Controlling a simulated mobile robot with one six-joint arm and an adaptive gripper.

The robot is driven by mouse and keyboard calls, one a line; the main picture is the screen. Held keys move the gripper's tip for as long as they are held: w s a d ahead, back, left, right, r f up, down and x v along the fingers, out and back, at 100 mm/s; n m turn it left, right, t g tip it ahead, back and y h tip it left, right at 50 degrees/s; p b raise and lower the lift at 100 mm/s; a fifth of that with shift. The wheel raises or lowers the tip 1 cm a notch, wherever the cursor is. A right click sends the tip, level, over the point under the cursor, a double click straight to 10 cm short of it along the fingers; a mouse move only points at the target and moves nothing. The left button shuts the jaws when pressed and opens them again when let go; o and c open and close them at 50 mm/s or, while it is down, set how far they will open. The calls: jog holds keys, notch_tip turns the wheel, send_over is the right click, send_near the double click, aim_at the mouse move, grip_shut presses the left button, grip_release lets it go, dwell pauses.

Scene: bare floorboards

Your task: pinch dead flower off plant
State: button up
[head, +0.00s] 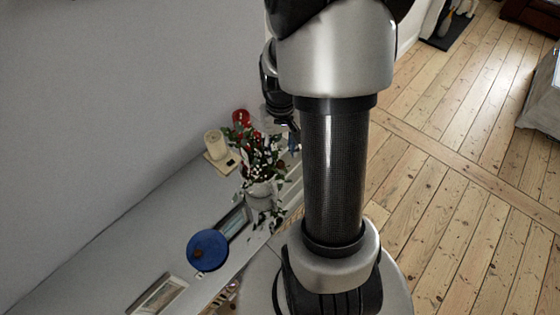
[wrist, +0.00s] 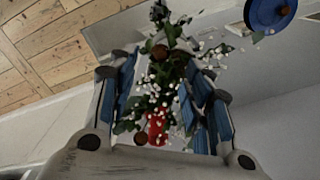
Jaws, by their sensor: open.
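The plant (head: 262,160) has dark green leaves, small white flowers and some red, and stands in a pale pot (head: 258,196) on a long grey shelf along the wall. In the wrist view the plant (wrist: 162,88) fills the space between my fingers. A brownish round spot (wrist: 158,52) shows among its leaves; I cannot tell for sure that it is the dead flower. My gripper (wrist: 163,80) is open, with blue-padded fingers on both sides of the foliage and nothing clearly held. In the head view my gripper (head: 292,143) is beside the plant's upper right, partly hidden by my arm.
A cream candle (head: 214,143) on a small board and a red object (head: 241,118) stand close behind the plant. A blue disc (head: 207,251) with a brown knob and flat frames (head: 160,295) lie in front on the shelf. Wooden floor (head: 455,190) is open at right.

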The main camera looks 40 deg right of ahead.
aim_at(280, 163)
notch_tip(280, 163, down, 6)
jog(key=shift+f+b, duration=0.2)
jog(key=shift+b, duration=0.35)
jog(key=shift+c, duration=0.5)
grip_shut()
